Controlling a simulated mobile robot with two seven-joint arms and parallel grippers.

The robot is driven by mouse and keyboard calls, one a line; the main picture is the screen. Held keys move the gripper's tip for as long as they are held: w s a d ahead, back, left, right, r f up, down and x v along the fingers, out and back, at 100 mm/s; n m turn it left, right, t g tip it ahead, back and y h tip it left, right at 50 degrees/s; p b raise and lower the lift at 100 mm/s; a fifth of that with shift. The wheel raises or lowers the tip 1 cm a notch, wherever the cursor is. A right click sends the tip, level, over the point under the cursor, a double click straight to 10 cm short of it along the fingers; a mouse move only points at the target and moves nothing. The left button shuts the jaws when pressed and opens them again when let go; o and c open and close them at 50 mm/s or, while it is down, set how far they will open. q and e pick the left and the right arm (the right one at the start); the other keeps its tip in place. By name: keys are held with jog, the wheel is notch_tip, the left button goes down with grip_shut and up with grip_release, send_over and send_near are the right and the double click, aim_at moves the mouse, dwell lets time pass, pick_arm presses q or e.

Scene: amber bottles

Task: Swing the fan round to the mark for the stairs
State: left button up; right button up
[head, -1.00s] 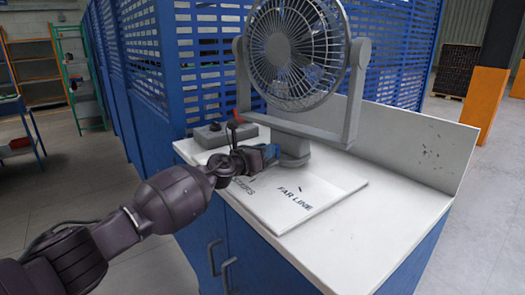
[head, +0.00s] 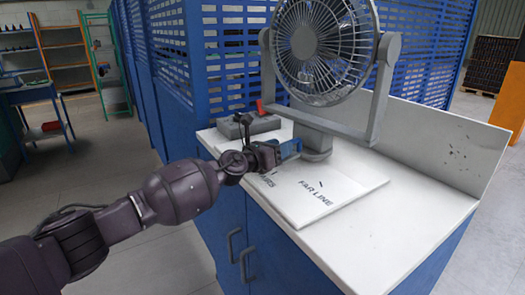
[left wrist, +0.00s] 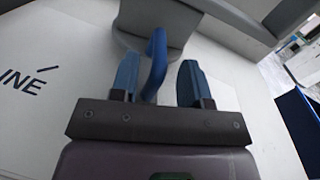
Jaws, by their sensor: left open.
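The grey desk fan (head: 325,45) stands in its yoke on a round grey base (head: 317,150), its face turned toward the front. A white board (head: 340,195) lies under the base. It reads "FAR LINE" with a dark tick; a second label to its left is partly hidden by my arm and cannot be read fully. My left gripper (head: 284,150) is beside the base. In the left wrist view its blue fingers (left wrist: 158,75) are open, with a curved blue handle (left wrist: 157,50) of the fan base between them, nearer the left finger. My right gripper is not in view.
A grey control box (head: 248,125) with a red lever stands behind the gripper. A white upright panel (head: 450,145) closes the back right of the cabinet top (head: 400,220). Blue slatted panels rise behind. The front right of the top is clear.

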pick_arm(q)
jog(key=p+v, duration=0.1)
jog(key=v, duration=0.6)
jog(key=shift+s+a, duration=0.15)
jog(key=n, duration=0.2)
jog(key=shift+r+n+t, duration=0.2)
jog(key=shift+n+t, duration=0.1)
notch_tip(320, 180, up, 5)
jog(key=s+d+n+t, duration=0.1)
jog(key=s+n+t, duration=0.15)
jog(key=n, duration=0.75)
jog(key=s+a+f+n+t+y, duration=0.1)
jog(key=s+a+f+n+y, duration=0.3)
jog(key=s+a+f+n, duration=0.55)
jog(key=s+a+f+n+t+y, duration=0.1)
jog(key=s+a+f+n+y, duration=0.4)
jog(key=f+n, duration=0.75)
jog(key=s+a+f+n+g+y, duration=0.2)
jog(key=s+a+f+n, duration=0.2)
jog(key=s+a+f, duration=0.3)
jog(key=s+a+f+n+g+y, duration=0.2)
jog(key=s+a+f, duration=0.5)
jog(key=s, duration=0.8)
notch_tip(320, 180, down, 4)
jog(key=shift+s+r+n+g+y+b, duration=0.15)
jog(key=shift+n+g+y+b, duration=0.3)
jog(key=shift+n+g, duration=0.35)
